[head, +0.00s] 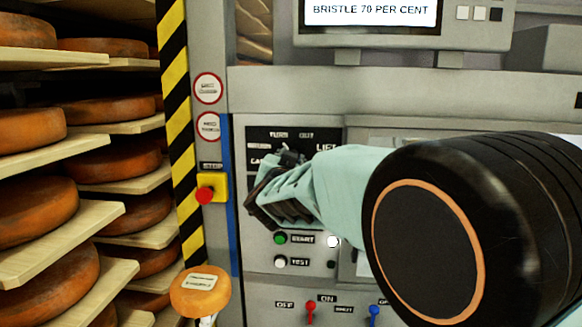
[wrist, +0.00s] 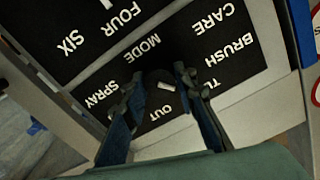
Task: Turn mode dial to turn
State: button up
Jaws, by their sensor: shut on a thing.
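The mode dial is a dark round knob with a white mark (wrist: 166,86), seen in the wrist view between my fingertips. The words MODE, SPRAY, OUT, BRUSH, CARE and a partly covered word starting TU stand around it. I cannot tell for sure which word the mark points at. My gripper (wrist: 158,80) is shut on the dial, one finger on each side of it. In the head view my gripper (head: 284,168) is at the black label panel (head: 292,134) and hides most of it.
Below the panel are a green START button (head: 280,239), a white TEST button (head: 280,261), and red (head: 310,312) and blue (head: 375,314) levers. A red stop button (head: 205,195) is to the left. Cheese shelves (head: 60,258) fill the left side. A display (head: 372,12) reads BRISTLE 70 PER CENT.

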jog(key=shift+m+b, duration=0.7)
jog(key=shift+m, duration=0.6)
jog(key=o, duration=1.1)
jog(key=shift+s+a, duration=0.1)
jog(key=shift+s, duration=3.65)
